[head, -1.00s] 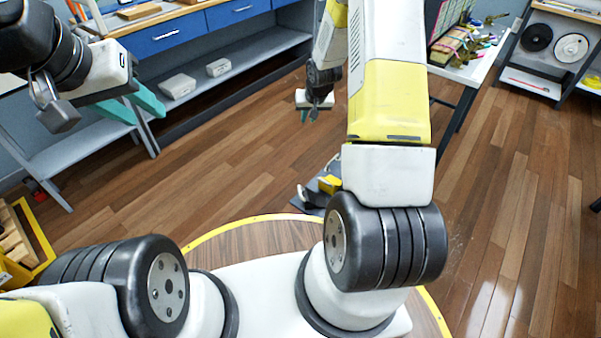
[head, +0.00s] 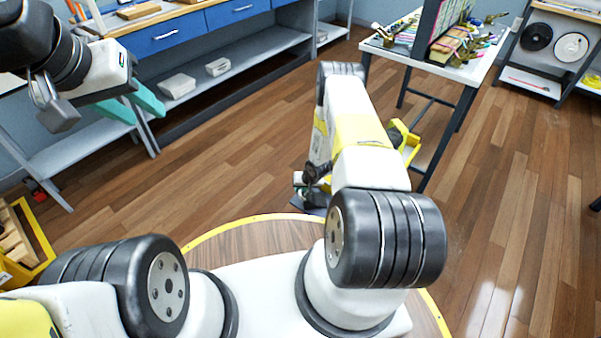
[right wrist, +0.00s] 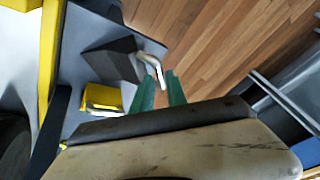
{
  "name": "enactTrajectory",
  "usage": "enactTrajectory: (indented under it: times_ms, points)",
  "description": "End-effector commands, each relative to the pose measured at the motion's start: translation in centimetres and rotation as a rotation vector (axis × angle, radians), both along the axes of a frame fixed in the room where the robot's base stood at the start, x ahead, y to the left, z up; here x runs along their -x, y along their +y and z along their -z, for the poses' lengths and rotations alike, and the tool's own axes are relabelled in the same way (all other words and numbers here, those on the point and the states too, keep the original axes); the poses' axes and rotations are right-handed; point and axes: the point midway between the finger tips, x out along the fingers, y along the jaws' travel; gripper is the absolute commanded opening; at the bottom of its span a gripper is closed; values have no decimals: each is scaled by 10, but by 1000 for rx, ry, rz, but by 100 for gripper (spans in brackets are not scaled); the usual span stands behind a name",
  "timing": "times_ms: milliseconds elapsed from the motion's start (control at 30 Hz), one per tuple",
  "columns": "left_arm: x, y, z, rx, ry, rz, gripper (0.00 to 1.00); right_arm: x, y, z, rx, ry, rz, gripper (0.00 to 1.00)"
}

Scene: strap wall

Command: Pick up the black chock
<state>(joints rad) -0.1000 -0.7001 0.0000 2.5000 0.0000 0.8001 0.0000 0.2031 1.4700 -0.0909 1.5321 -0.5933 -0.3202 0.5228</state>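The black chock (right wrist: 108,60) is a dark block with a bent silver handle (right wrist: 150,68) at its right end, in the upper middle of the right wrist view. My right gripper (right wrist: 160,76) has its two green fingers apart. Their tips are close to the handle; I cannot tell whether they touch it. In the head view my right gripper (head: 297,190) is low beside my base, partly behind my arm, and I cannot make out the chock there. My left gripper (head: 128,104) is raised at upper left, its teal fingers apart and empty.
A yellow block (right wrist: 102,98) with a silver handle lies beside the black chock on a grey surface (right wrist: 72,65). A yellow frame (head: 405,142) stands by the white table (head: 485,65). A blue-drawer workbench (head: 170,38) runs along the back left. Wooden floor between is clear.

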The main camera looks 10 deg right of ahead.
Motion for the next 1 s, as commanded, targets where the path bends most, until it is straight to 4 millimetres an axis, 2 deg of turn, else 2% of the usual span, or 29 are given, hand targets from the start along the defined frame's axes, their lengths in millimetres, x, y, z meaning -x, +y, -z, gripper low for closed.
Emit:
enactTrajectory:
  times_ms: [100, 267, 500, 600, 1000]
  points:
    - [0, 0, 0, 0, 0, 0, 36, -6, 4, 19, 0, 2, 0, 18]
    - [0, 0, 0, 0, 0, 0, 36, -12, 6, 31, 1, 0, 0, 18]
    - [0, 0, 0, 0, 0, 0, 36, -13, 6, 32, 1, 1, 0, 18]
    - [0, 0, 0, 0, 0, 0, 36, -13, 6, 32, 1, 1, 0, 0]
    - [0, 0, 0, 0, 0, 0, 36, -13, 6, 31, 1, 1, 0, 0]
